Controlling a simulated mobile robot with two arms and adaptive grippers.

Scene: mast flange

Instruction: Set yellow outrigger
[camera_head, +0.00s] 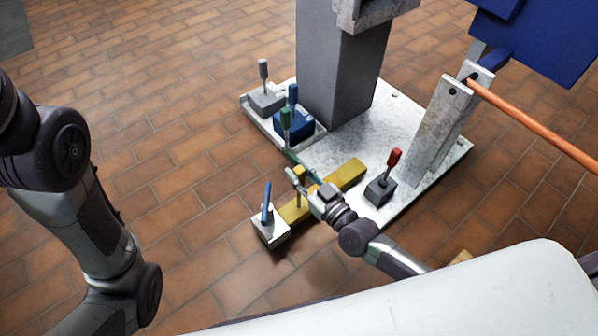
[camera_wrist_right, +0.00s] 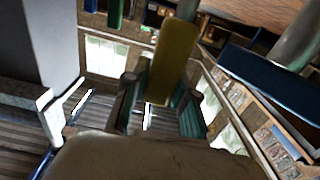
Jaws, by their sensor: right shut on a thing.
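The yellow outrigger (camera_head: 345,177) is a bar lying across the front edge of the pale base plate (camera_head: 405,130). Its outer end reaches a light foot block (camera_head: 271,231) with a blue handle (camera_head: 267,204). My right gripper (camera_head: 298,181) is above the bar and shut on an upright yellow handle (camera_head: 299,171). In the right wrist view this yellow handle (camera_wrist_right: 172,62) stands between the fingers. The handle's lower end is partly hidden by the gripper. My left arm shows at the left, but its gripper is out of frame.
A red lever (camera_head: 393,158) on a dark block stands right of the bar. Green (camera_head: 285,118), blue (camera_head: 293,95) and grey (camera_head: 263,70) handles stand behind left. The grey mast (camera_head: 335,70) rises from the plate. An orange rod (camera_head: 530,122) slants at right. The left floor is clear.

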